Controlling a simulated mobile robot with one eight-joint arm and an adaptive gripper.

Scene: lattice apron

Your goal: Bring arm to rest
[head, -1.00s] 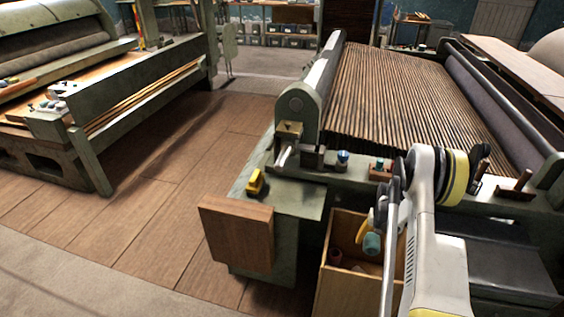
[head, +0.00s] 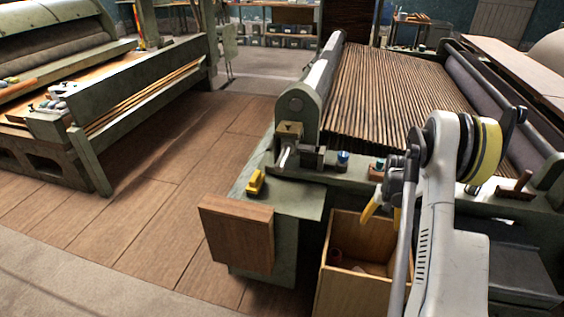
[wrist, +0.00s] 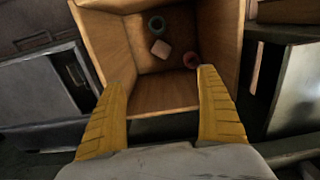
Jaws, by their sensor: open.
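My gripper (head: 372,212) is open, its yellow fingers tilted down above the wooden bin (head: 350,292) at the bench's front. In the wrist view my gripper (wrist: 161,80) shows both yellow fingers spread wide with nothing between them. Beyond them is the open wooden bin (wrist: 165,93). A dark teal round piece (wrist: 156,25), a pale pink block (wrist: 160,48) and a reddish round piece (wrist: 191,60) lie inside it. My arm is bent and rises at the right of the head view, hiding part of the bench.
A loom with a ribbed brown surface (head: 375,95) stands behind the bench. A yellow item (head: 255,182) and a blue-topped item (head: 343,160) sit on the bench. A wooden panel (head: 236,235) juts out in front. Open floor (head: 165,200) lies left, before another machine.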

